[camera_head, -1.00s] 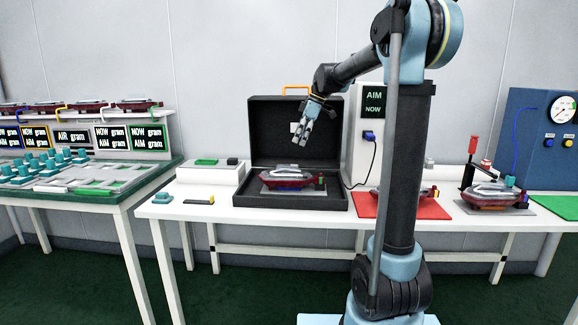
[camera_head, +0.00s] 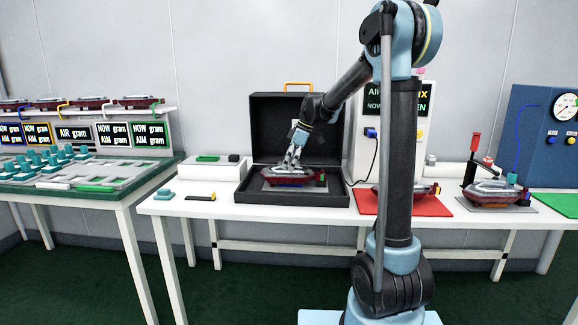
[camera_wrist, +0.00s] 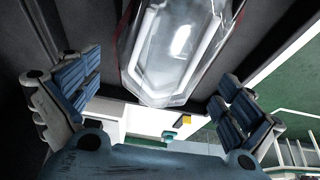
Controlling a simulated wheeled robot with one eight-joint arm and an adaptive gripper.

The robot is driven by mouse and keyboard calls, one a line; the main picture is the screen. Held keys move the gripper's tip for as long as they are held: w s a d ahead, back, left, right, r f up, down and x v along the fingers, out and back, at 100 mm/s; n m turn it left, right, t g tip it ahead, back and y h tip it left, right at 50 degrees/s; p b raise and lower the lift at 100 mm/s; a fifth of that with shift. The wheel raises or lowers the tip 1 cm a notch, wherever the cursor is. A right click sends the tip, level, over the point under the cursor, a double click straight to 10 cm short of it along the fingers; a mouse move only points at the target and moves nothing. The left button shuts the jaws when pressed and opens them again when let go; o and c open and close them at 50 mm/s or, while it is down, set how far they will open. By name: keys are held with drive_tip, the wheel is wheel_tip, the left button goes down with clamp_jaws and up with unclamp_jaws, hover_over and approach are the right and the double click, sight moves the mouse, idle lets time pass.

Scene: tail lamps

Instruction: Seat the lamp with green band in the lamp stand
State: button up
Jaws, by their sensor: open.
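A red lamp with a clear, pale top (camera_head: 293,175) sits on a grey plate inside the open black case (camera_head: 290,199). My gripper (camera_head: 292,162) is directly above this lamp, pointing down. In the wrist view my gripper (camera_wrist: 158,100) is open, and the clear top of the lamp (camera_wrist: 172,48) lies between and beyond its fingers. No contact can be made out. I cannot tell the lamp's band colour. Another lamp (camera_head: 138,102), with a green part at its end, is on the left shelf. I cannot tell which item is the lamp stand.
My arm partly hides a lamp on the red mat (camera_head: 431,207). Another lamp (camera_head: 492,191) sits by a red-handled clamp (camera_head: 474,148) at the right. A white box (camera_head: 212,171) stands left of the case. The left table (camera_head: 75,185) holds several teal-knobbed pieces.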

drive_tip(key=shift+c, duration=0.2)
drive_tip(key=c, duration=1.3)
